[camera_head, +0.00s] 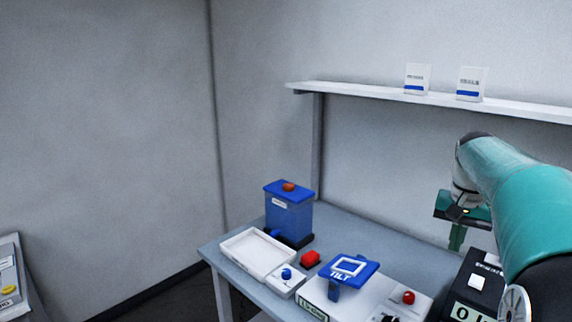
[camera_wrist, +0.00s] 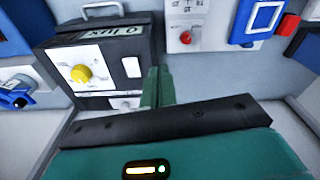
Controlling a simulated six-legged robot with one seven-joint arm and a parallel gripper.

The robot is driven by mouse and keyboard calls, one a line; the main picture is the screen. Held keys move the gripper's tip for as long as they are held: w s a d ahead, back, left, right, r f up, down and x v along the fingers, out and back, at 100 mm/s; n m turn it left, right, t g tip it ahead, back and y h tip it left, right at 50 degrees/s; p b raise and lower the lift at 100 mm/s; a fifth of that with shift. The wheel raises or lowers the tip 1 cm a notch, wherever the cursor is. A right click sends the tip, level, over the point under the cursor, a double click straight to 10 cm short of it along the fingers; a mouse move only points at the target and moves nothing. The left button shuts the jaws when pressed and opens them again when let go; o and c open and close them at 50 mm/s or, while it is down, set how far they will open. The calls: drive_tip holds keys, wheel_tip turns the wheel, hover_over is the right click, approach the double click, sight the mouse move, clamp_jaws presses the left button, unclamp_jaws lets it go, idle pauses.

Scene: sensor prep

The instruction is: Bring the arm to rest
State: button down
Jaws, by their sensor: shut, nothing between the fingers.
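My gripper (camera_head: 457,237) hangs at the right of the head view, above the right part of the grey table (camera_head: 330,225). Its green fingers (camera_wrist: 158,86) are together in the wrist view, with nothing held between them. They are in front of a black box (camera_wrist: 110,45) with a white panel and a yellow knob (camera_wrist: 81,73). The wrist view does not make clear whether the fingers touch the box. My teal arm reaches in from the right edge of the head view and covers part of the table there.
On the table stand a blue bin (camera_head: 289,218), a white tray (camera_head: 258,250), a red block (camera_head: 310,258) and a blue TILT plate (camera_head: 347,268). The black box (camera_head: 476,285) is below my gripper. A wall shelf (camera_head: 400,97) holds two cards. Open floor lies left of the table.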

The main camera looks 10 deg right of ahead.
drive_tip(key=s+a+f+n+t, duration=0.1)
drive_tip(key=s+a+n+t, duration=0.3)
drive_tip(key=a, duration=0.7)
drive_tip(key=s+a+f+n+g, duration=0.15)
drive_tip(key=s+a, duration=0.45)
drive_tip(key=a, duration=0.6)
drive_tip(key=s+a+f+n+t, duration=0.2)
drive_tip(key=s+a+f+n, duration=0.1)
drive_tip(key=s, duration=0.4)
drive_tip(key=a+f, duration=0.1)
drive_tip(key=a, duration=0.1)
drive_tip(key=shift+a+f+y, duration=0.35)
drive_tip(key=shift+y, duration=0.05)
drive_tip(key=shift+d+t, duration=0.1)
drive_tip(key=shift+t, duration=0.15)
